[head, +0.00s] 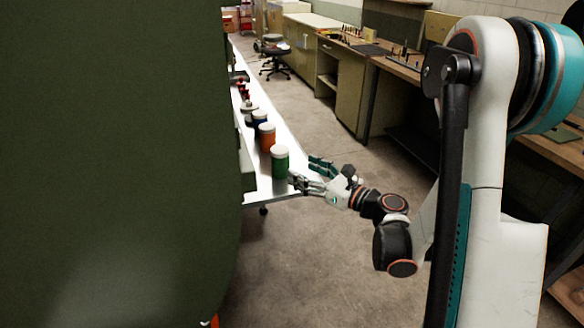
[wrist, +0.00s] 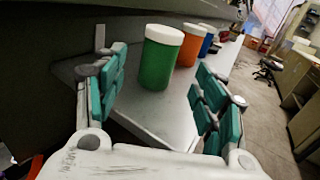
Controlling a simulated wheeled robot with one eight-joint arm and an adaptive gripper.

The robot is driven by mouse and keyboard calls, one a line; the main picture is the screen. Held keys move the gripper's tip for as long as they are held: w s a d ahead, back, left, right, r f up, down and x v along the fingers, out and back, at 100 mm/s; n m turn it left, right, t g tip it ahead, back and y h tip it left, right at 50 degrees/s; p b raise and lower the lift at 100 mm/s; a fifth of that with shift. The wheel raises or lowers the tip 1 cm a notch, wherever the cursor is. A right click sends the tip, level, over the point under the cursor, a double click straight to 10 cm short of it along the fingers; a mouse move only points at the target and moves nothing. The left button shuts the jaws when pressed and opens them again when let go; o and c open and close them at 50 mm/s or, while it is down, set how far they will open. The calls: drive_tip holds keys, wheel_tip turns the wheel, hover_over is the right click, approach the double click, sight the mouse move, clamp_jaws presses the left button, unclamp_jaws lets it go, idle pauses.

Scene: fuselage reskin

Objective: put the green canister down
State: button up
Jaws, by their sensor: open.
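The green canister (head: 280,162) with a white lid stands upright on the near end of a long white table (head: 285,188). In the wrist view the green canister (wrist: 158,62) stands ahead of my gripper, between the lines of its two fingers. My gripper (head: 306,172) is open at the table's near right edge, just right of the canister in the head view. In the wrist view its teal-padded fingers (wrist: 160,95) are spread wide with nothing between the pads. The canister seems clear of both fingers.
An orange canister (head: 267,137) and a blue canister (head: 259,120) stand behind the green one, with small red items (head: 243,90) farther back. A large dark green panel (head: 115,160) borders the table's left side. Workbenches (head: 345,75) and an office chair (head: 274,55) stand beyond open floor.

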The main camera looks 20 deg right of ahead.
drive_tip(key=shift+b+v, duration=0.3)
drive_tip(key=shift+v, duration=1.1)
idle(0.3)
